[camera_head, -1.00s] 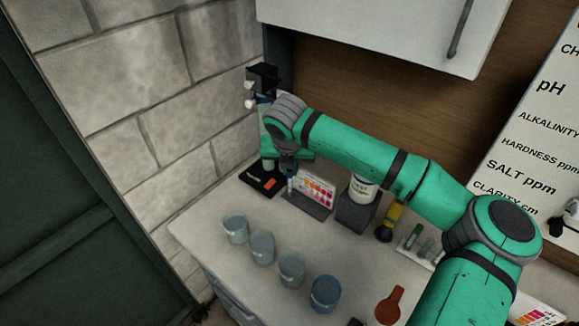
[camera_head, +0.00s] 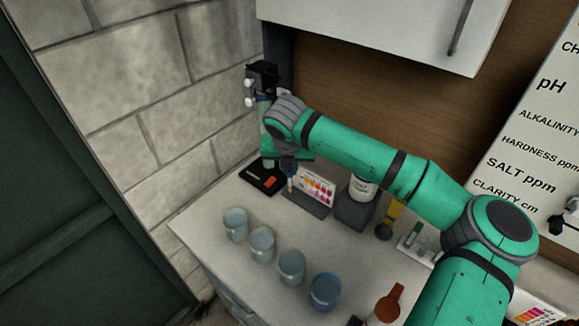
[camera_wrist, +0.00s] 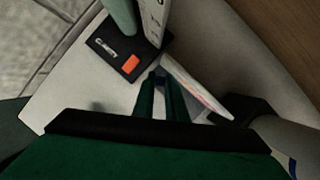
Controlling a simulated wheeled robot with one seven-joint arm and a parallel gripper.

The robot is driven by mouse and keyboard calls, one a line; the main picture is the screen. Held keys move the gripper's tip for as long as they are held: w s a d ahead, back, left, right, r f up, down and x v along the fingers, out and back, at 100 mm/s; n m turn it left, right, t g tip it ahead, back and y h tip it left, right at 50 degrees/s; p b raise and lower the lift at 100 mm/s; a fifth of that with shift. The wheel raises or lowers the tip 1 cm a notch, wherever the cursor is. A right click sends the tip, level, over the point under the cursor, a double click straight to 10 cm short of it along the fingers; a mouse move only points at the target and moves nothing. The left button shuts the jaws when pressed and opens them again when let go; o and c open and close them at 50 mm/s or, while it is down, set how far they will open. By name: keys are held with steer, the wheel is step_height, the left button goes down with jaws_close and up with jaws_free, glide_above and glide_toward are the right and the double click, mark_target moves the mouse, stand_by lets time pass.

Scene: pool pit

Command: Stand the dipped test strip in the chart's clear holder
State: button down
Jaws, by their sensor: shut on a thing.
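The colour chart (camera_head: 316,184) stands tilted on a grey base near the back of the counter. It shows as a narrow white face in the wrist view (camera_wrist: 197,88). My gripper (camera_head: 289,172) points down at the chart's left end, its fingers (camera_wrist: 161,80) close together beside the chart. It is shut on the test strip (camera_head: 290,184), of which only a small pale and blue piece shows below the fingers. In the wrist view the strip is hidden or too thin to tell. The clear holder cannot be made out, nor whether the strip touches it.
A black pad with an orange mark (camera_head: 263,178) lies left of the chart. A bottle on a dark block (camera_head: 355,209) stands to its right. Several cups (camera_head: 291,266) line the counter's front. A wall cabinet (camera_head: 385,30) hangs above.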

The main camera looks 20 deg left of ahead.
steer(key=shift+f, duration=0.2)
steer(key=c, duration=1.7)
jaws_free()
steer(key=shift+r, duration=3.5)
